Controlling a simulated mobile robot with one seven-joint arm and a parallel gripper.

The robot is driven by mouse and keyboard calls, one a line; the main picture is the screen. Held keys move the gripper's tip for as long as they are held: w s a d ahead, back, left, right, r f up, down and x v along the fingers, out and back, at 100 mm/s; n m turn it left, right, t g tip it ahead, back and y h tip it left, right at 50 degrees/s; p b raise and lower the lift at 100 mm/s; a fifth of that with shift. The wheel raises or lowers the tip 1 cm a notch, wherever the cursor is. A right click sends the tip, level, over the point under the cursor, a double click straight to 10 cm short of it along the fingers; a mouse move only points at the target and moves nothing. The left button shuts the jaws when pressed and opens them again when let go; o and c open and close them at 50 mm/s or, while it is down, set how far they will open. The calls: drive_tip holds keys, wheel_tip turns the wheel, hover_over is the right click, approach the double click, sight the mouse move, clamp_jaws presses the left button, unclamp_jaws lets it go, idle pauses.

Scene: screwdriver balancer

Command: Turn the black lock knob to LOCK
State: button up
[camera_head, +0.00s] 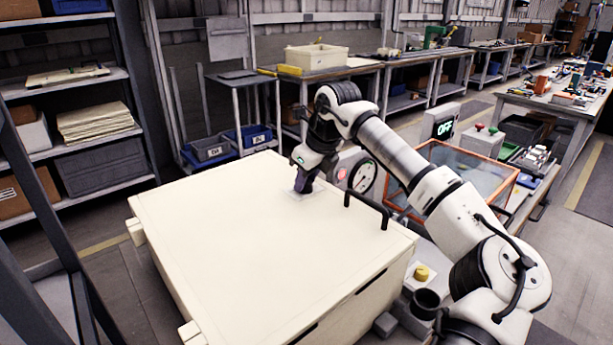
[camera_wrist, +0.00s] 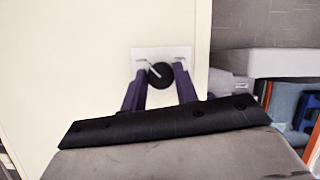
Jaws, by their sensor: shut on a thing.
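The black lock knob (camera_wrist: 160,75) shows in the wrist view on a pale plate (camera_wrist: 148,54) set on the cream box top. A light pointer line on the knob points to the upper left. Small marks on the plate are too small to read. My gripper (camera_wrist: 161,72) has its two purple fingers closed on either side of the knob. In the head view my gripper (camera_head: 303,183) points down onto the plate (camera_head: 298,194) near the far edge of the cream box (camera_head: 230,220), and hides the knob.
A black handle (camera_head: 366,208) rises from the box top to the right of my gripper. The rest of the box top is clear.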

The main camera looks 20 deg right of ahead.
idle(0.4)
drive_tip(key=o, duration=1)
drive_tip(key=shift+r, duration=0.1)
drive_tip(key=b+v, duration=0.1)
drive_tip(key=v, duration=1.2)
drive_tip(key=shift+s+d+r+b, duration=0.15)
drive_tip(key=shift+r+b, duration=0.15)
drive_tip(key=shift+b, duration=0.05)
